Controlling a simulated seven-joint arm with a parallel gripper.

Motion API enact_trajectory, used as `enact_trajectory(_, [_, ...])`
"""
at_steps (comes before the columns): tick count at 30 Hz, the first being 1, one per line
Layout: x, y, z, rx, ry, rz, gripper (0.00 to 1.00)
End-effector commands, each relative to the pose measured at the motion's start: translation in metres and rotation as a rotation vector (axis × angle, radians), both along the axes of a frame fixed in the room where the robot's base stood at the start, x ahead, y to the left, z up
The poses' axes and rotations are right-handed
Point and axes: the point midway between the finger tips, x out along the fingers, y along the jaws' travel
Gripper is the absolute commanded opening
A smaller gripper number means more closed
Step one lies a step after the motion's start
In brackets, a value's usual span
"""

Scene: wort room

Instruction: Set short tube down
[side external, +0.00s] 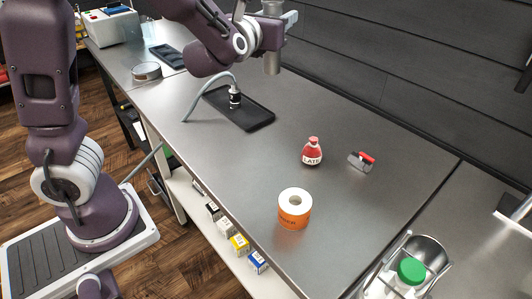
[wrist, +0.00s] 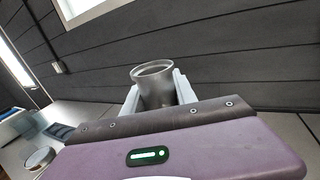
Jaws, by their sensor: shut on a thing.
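The short tube (wrist: 155,85) is a plain grey metal cylinder with an open rim. In the wrist view it sits between the two pale fingers of my gripper (wrist: 158,97), which is shut on it. In the side view the tube (side external: 272,64) hangs roughly upright under my gripper (side external: 272,42), at the top of the picture. It looks raised above the far side of the steel bench (side external: 330,115); its exact height is hard to tell. The fingers are small and partly hidden in the side view.
A dark tray (side external: 258,112) bears a black fitting (side external: 235,98) with a grey hose. A red bottle (side external: 312,152), a red-and-grey tool (side external: 361,161) and an orange roll (side external: 294,212) stand nearer. A shallow round dish (side external: 147,71) is at left. Bench between them is bare.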

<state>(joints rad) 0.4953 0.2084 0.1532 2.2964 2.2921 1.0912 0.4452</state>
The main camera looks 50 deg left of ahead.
Motion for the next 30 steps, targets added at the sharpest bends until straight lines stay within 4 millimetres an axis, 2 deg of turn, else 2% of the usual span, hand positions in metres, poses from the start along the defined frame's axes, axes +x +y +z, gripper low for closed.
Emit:
enact_trajectory(1, [-0.010,-0.006,0.025,-0.007,-0.014,-0.068,0.00])
enact_trajectory(3, [-0.023,-0.016,0.050,-0.006,-0.015,-0.163,0.00])
enact_trajectory(6, [-0.042,-0.025,0.077,-0.004,-0.012,-0.269,0.00])
enact_trajectory(10, [-0.061,-0.032,0.097,-0.003,-0.007,-0.352,0.00])
enact_trajectory(16, [-0.069,-0.035,0.102,-0.001,0.000,-0.386,0.00])
enact_trajectory(20, [-0.064,-0.026,0.081,0.002,0.010,-0.309,0.00])
enact_trajectory(25, [-0.065,0.001,0.007,0.011,0.022,0.001,0.00])
enact_trajectory(30, [-0.089,0.015,-0.056,0.011,0.009,0.348,0.00])
